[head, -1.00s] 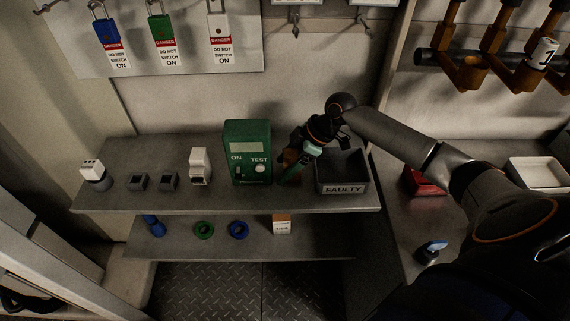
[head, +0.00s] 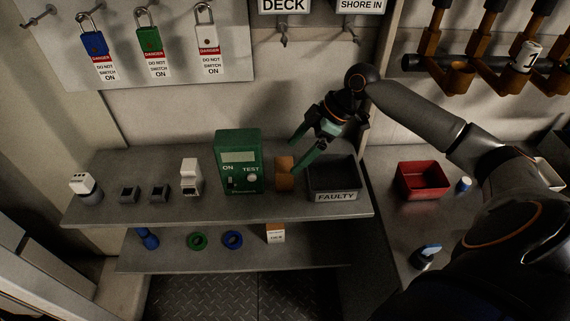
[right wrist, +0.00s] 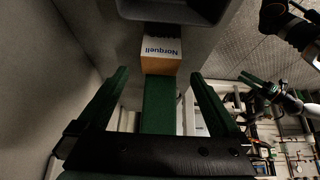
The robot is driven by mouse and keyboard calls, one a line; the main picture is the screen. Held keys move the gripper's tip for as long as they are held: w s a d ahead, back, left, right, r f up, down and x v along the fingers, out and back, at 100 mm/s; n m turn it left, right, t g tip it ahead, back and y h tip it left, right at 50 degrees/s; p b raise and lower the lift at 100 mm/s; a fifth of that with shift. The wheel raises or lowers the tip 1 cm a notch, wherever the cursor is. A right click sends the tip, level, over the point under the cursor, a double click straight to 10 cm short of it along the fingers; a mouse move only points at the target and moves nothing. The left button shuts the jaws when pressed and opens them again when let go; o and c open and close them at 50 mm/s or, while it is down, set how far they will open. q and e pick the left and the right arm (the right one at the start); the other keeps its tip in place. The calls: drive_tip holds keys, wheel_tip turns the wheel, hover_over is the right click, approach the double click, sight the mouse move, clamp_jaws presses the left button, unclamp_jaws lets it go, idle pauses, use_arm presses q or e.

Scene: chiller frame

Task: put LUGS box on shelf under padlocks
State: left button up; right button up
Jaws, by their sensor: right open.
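A small brown-orange box (head: 285,173) stands upright on the upper shelf (head: 110,212) under the padlocks (head: 149,41), between the green tester and the FAULTY bin. Another box (head: 275,234), orange-topped with a white label too small to read, stands on the lower shelf. My right gripper (head: 307,153) is open and empty above and behind the upper box. My left gripper is outside the head view; green fingers, seemingly its, show small in the right wrist view (right wrist: 258,92).
The green tester (head: 239,160) and the FAULTY bin (head: 334,180) flank the upper box closely. Small devices (head: 191,178) stand further left. Blue and green rings (head: 197,241) lie on the lower shelf. A red bin (head: 423,180) stands on the right counter.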

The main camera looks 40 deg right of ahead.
drive_tip(key=shift+v, duration=1.45)
